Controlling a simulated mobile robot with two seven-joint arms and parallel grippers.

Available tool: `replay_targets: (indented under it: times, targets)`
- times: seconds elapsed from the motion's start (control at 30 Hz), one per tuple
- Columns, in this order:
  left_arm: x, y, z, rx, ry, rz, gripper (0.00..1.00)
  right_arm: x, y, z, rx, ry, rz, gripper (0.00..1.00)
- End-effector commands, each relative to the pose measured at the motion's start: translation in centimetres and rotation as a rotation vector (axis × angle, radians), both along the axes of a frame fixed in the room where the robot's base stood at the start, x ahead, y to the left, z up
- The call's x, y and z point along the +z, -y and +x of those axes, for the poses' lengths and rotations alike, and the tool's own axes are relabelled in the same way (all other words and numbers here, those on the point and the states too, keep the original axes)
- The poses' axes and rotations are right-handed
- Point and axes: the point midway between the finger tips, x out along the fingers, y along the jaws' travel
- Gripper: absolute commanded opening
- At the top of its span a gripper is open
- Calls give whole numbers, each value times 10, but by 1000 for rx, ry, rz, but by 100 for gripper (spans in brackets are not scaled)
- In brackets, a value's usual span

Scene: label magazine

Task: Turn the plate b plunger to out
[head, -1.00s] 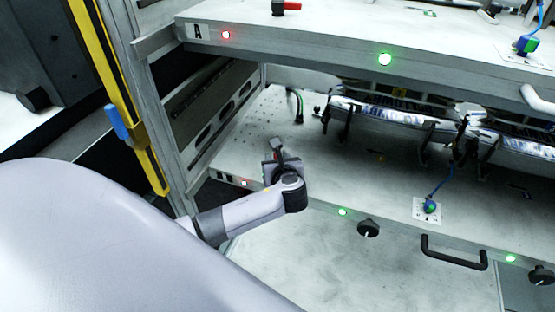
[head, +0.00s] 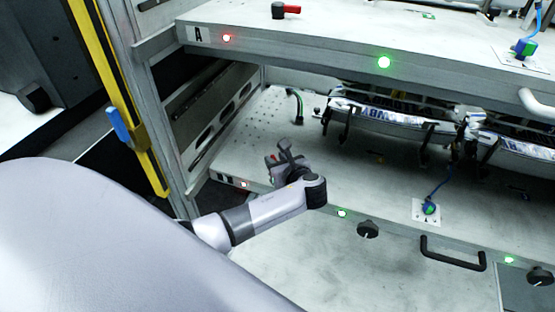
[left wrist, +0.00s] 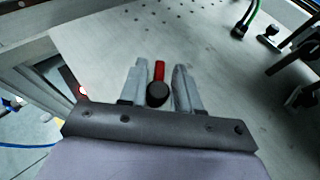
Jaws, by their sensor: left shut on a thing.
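The plate b plunger (left wrist: 159,70) shows in the left wrist view as a red lever with a round black hub. It stands near the left front corner of the lower plate (head: 390,180). My left gripper (left wrist: 160,72) has one finger on each side of the lever and is shut on it. In the head view my left gripper (head: 281,157) is over that corner and mostly hides the plunger. The lever points away from my wrist, along the fingers. My right gripper is not in view.
The upper plate A (head: 330,47) overhangs the back of the lower plate and carries its own red-handled plunger (head: 286,10). A black knob (head: 368,229) and a black handle (head: 453,254) are on the lower front.

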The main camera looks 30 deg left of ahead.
Motion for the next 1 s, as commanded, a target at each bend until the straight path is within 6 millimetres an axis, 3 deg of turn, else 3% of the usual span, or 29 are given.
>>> replay_targets:
  times: [0.43, 1.0]
  targets:
    - [-1, 0, 0, 244, 1, 0, 2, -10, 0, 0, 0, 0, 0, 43]
    - [-1, 0, -1, 285, 0, -1, 2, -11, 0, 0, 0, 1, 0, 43]
